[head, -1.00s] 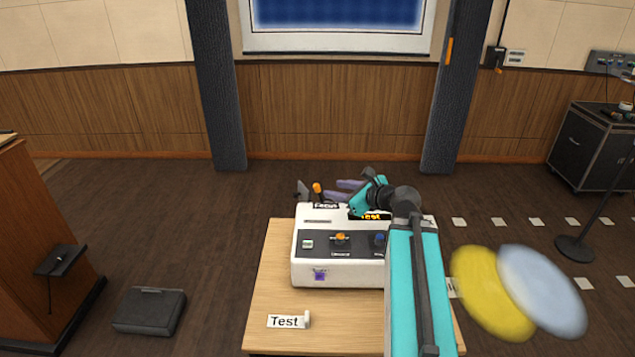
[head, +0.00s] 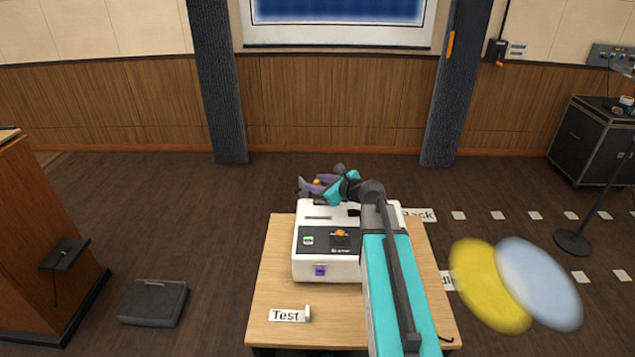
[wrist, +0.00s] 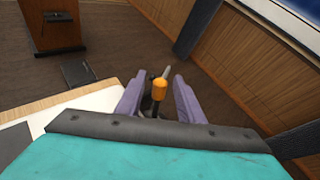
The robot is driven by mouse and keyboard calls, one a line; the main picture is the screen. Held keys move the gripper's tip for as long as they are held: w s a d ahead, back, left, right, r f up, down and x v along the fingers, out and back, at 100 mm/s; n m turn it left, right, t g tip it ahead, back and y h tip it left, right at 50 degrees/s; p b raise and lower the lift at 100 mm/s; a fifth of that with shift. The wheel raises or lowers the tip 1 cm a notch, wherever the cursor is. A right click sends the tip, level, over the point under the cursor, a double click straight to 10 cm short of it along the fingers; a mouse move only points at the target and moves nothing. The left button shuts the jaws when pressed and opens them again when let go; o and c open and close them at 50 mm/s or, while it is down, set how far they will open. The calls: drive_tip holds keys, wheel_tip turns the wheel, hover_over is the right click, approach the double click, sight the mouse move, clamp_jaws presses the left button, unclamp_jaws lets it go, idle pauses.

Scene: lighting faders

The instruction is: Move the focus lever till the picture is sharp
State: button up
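The focus lever's orange knob (head: 317,182) stands at the back edge of the white console (head: 327,268). My gripper (head: 312,185) is at the lever, reaching in from the right. In the wrist view the orange knob (wrist: 159,88) is between the two purple fingers of my gripper (wrist: 158,97), with a gap on each side. The fingers are apart. The lever's lower part is hidden behind my wrist. The screen (head: 338,10) at the top of the head view shows a blue picture, cut off by the frame; its sharpness is hard to judge.
The console stands on a wooden table (head: 275,335) with a Test label (head: 287,315) in front. Its front panel has another orange knob (head: 341,233). My arm covers the console's right part. A lectern (head: 45,240) and a dark case (head: 153,302) stand to the left.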

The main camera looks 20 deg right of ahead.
drive_tip(key=shift+w+a+f, duration=0.1)
drive_tip(key=shift+w, duration=0.1)
clamp_jaws()
idle(0.3)
